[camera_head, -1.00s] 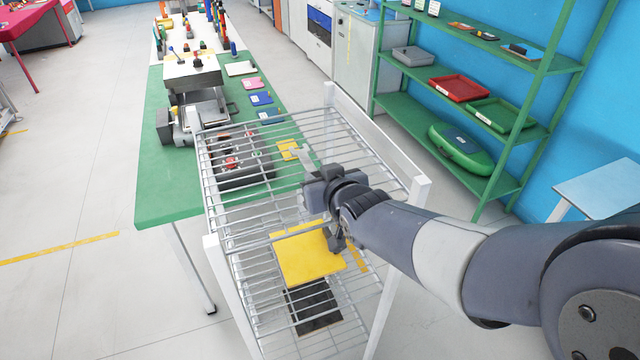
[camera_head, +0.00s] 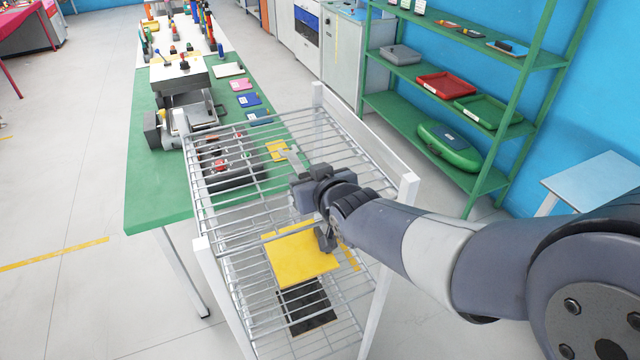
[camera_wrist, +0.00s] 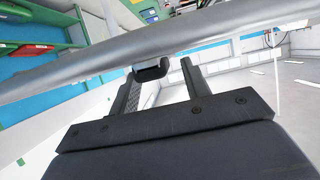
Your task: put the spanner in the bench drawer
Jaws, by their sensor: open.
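A light grey spanner-like piece (camera_head: 291,158) shows its forked end just beyond my gripper (camera_head: 303,192), at the upper wire shelf. The rest of it is hidden behind my gripper, and I cannot tell whether it touches the jaws. In the wrist view my open fingers (camera_wrist: 160,92) point at a thick grey bar crossing the picture; I cannot tell what it is. The green bench (camera_head: 150,190) stands left of the rack. A dark tray-like box (camera_head: 232,178) with red and dark items shows through the wires; I cannot tell if it is the bench drawer.
The white-posted wire rack (camera_head: 203,262) stands under my arm, with a yellow plate (camera_head: 296,256) and a dark plate (camera_head: 306,312) lower in it. A grey machine (camera_head: 182,72) stands on the bench. Green shelving (camera_head: 484,180) is at the right.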

